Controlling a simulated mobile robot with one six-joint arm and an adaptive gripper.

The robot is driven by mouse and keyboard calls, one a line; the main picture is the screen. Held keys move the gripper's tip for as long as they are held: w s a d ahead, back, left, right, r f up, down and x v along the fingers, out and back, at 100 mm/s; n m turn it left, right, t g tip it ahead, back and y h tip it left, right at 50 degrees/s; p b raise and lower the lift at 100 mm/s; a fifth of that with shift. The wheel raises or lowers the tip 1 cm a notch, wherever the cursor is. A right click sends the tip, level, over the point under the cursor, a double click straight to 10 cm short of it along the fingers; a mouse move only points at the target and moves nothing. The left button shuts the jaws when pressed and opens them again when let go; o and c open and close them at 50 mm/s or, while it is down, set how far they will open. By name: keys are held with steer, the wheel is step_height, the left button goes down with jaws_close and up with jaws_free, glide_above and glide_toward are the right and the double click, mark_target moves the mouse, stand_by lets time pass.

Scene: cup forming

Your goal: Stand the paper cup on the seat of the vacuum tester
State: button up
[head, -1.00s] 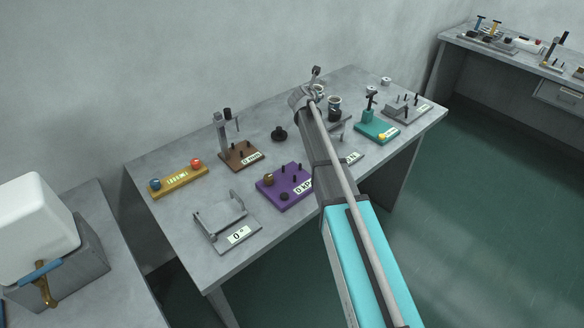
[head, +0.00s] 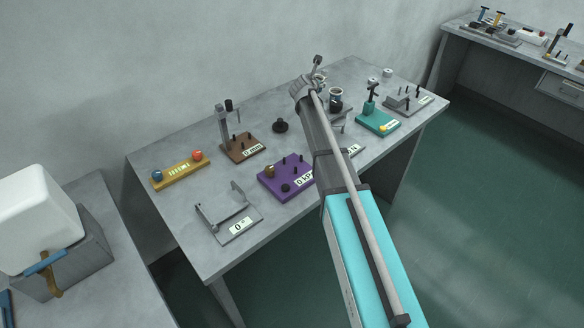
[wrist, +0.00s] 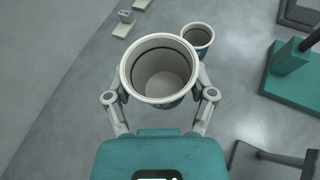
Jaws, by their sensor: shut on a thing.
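The held paper cup (wrist: 160,72) is white inside with a pale rolled rim. In the wrist view it sits upright, mouth toward the camera, between the two fingers of my gripper (wrist: 160,98), which are shut around its sides. My gripper (head: 312,84) is above the far part of the bench in the head view, where it and my arm partly hide the cup. A purple plate (head: 272,184) with pegs and a display that seems to read in kPa lies mid-bench; it may be the vacuum tester, but I cannot be sure. Its right end is close to my arm.
A second cup (wrist: 198,36) stands just beyond the held one. A teal stand (head: 377,122) and a grey fixture (head: 408,100) are at the right.

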step_height(320, 180, up, 25)
steer(key=p, duration=2.4)
steer(key=shift+f, duration=0.2)
steer(key=shift+a, duration=0.1)
